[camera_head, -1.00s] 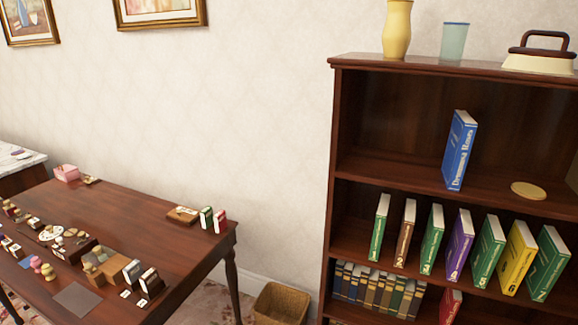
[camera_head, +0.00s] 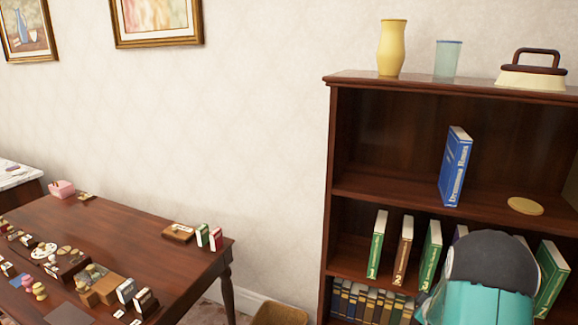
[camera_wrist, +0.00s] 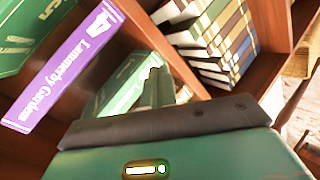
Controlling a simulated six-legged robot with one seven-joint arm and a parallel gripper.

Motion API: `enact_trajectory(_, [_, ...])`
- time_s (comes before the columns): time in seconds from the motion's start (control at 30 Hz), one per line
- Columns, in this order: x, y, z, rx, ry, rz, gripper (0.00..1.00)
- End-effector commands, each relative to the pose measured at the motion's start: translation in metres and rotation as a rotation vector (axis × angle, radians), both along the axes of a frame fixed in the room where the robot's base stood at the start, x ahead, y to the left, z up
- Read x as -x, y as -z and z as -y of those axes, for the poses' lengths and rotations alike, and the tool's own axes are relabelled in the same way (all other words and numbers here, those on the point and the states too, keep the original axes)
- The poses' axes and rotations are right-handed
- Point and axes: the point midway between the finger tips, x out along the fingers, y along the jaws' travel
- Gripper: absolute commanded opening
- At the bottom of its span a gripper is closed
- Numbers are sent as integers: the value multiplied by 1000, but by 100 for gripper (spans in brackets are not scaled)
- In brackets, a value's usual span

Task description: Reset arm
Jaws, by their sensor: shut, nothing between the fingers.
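My gripper (camera_wrist: 156,84) shows in the wrist view, its narrow dark fingers together and empty beyond a dark bar and a green body. It is in front of the bookshelf (camera_head: 329,180). A purple book (camera_wrist: 68,65) with a 4 on its spine is to the left of the fingers, and a green book (camera_wrist: 118,86) is just behind them. In the head view, my teal and dark grey arm covers the right part of the middle shelf and hides several books there. The fingertips are not visible in the head view.
A blue book (camera_head: 455,168) and a round tan disc (camera_head: 525,206) are on the upper shelf. A yellow vase (camera_head: 392,48), a pale cup (camera_head: 447,60) and an iron (camera_head: 533,72) stand on top. A cluttered wooden table (camera_head: 135,235) is at left; a wicker basket (camera_head: 280,315) is on the floor.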

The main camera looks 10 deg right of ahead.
Motion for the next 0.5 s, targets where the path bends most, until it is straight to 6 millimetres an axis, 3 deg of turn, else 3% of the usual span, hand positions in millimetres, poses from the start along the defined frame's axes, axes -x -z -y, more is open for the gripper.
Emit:
enact_trajectory(0.03, [-4, -24, -15, -26, 5, 4, 0])
enact_trajectory(0.1, [-5, -49, -34, -76, 22, 1, 0])
enact_trajectory(0.27, [2, -103, -81, -185, 60, -11, 0])
enact_trajectory(0.5, [34, -172, -157, -352, 118, -41, 0])
